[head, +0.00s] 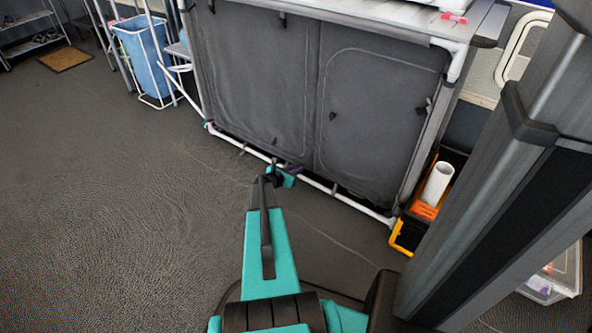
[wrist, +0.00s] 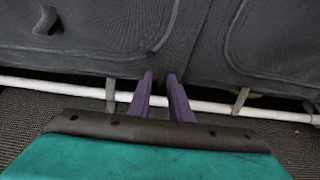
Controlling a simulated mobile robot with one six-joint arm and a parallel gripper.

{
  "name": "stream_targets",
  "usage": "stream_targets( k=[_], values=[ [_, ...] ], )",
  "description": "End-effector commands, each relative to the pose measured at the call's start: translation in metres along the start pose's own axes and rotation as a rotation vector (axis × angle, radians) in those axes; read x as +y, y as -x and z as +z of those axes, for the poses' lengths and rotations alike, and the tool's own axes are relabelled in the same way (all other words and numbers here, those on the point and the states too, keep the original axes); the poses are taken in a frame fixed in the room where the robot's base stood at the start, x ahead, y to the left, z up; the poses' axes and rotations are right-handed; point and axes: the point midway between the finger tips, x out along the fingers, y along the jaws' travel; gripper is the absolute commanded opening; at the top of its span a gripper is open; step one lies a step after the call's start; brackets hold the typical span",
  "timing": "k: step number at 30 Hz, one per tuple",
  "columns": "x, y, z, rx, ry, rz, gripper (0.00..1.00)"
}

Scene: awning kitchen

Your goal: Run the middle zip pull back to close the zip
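The grey fabric cupboard has two doors outlined by curved zip seams, the left door (head: 258,70) and the right door (head: 375,110). Small dark tabs that look like zip pulls hang on the front: one near the right door's left edge (head: 332,116), one at its right side (head: 421,108), one at the top (head: 282,18). I cannot tell which is the middle pull. A dark tab (wrist: 46,20) shows at upper left in the wrist view. My gripper (head: 288,170) is low in front of the cupboard; its purple fingers (wrist: 160,76) are apart with nothing between them.
A white tube rail (head: 340,197) runs along the cupboard's foot, just beyond my gripper. An orange-and-black crate with a white roll (head: 437,183) stands at the right. A blue bin (head: 145,60) stands at the left. The floor at left is clear.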

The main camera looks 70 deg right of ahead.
Motion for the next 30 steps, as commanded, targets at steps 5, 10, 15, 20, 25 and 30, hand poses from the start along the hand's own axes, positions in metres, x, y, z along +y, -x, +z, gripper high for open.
stream_targets(
  k=[5, 10, 15, 20, 25, 30],
  values=[
    [-0.0001, 0.0000, 0.0000, 0.000, 0.000, 0.000, 0.00],
    [-0.0001, 0.0001, -0.0001, 0.000, 0.000, 0.000, 0.00],
    [-0.0001, 0.0001, -0.0001, 0.000, 0.000, 0.000, 0.00],
    [-0.0001, 0.0001, -0.0002, 0.000, 0.000, 0.000, 0.00],
    [-0.0001, 0.0002, -0.0002, 0.000, 0.000, 0.000, 0.00],
    [0.0000, 0.0003, -0.0003, 0.000, 0.000, 0.000, 0.00]
  ],
)
